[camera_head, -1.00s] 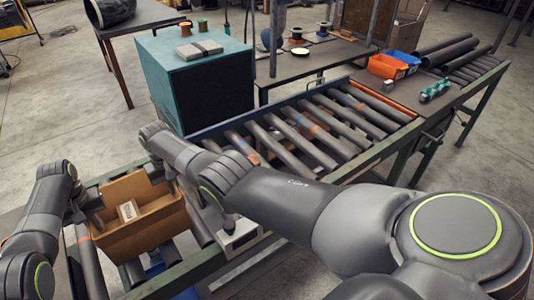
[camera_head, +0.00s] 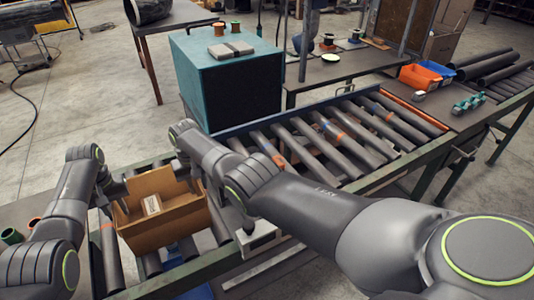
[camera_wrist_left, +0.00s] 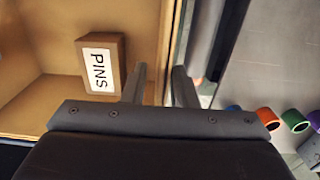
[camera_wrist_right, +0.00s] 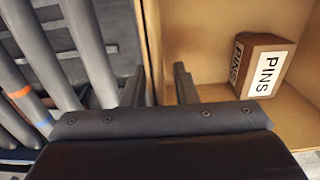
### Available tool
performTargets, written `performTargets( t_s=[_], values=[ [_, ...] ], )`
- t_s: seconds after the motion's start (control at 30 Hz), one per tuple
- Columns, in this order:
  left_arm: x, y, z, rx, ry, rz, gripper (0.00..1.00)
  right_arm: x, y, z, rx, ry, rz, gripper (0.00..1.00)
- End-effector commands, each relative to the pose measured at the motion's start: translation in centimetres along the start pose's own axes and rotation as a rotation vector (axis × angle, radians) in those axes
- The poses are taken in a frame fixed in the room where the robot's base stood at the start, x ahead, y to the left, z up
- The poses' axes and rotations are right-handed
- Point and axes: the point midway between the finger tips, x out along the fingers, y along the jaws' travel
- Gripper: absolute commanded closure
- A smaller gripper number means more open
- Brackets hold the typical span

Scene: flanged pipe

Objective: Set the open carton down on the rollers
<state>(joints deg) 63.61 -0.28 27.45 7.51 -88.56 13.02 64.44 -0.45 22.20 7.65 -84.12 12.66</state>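The open carton (camera_head: 165,228) is a brown cardboard box standing over the near-left rollers (camera_head: 108,250), seemingly resting on them, though its underside is hidden. A small box labelled PINS (camera_head: 152,204) lies inside; it also shows in the left wrist view (camera_wrist_left: 100,66) and right wrist view (camera_wrist_right: 262,66). My left gripper (camera_wrist_left: 160,85) straddles the carton's wall on one side, its fingers a little apart with the wall between them. My right gripper (camera_wrist_right: 160,85) straddles the opposite wall, with a visible gap between the wall and one finger.
A teal box (camera_head: 225,80) with grey blocks on top stands behind the conveyor. More rollers (camera_head: 330,140) run to the back right. Orange (camera_head: 418,76) and blue (camera_head: 434,64) bins and dark pipes (camera_head: 485,65) lie at the far right. Coloured spools (camera_wrist_left: 265,115) lie beside the carton.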

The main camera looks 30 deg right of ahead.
Motion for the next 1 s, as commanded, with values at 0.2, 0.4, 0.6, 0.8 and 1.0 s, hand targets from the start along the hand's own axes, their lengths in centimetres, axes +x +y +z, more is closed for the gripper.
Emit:
performTargets(
  t_s=[0.2,0.4,0.6,0.8,1.0],
  values=[
    [-3.9,-0.1,-0.1,0.0,0.005,0.0,0.74,0.0,0.0,0.0,0.0,0.0,0.0,0.74],
    [-7.8,-0.1,0.0,0.0,0.002,0.0,0.74,0.0,0.0,0.0,0.0,0.0,0.0,0.74],
    [-9.8,-0.1,0.0,-0.001,0.001,-0.001,0.74,0.0,0.0,0.0,0.0,0.0,0.0,0.74],
    [-10.1,-0.1,0.0,-0.001,-0.001,-0.001,0.74,-0.8,0.0,-0.1,0.0,0.002,-0.001,0.74],
    [-10.0,-0.1,0.0,-0.001,-0.001,-0.001,0.74,-3.0,0.0,-0.1,0.0,0.004,-0.001,0.74]
  ],
)
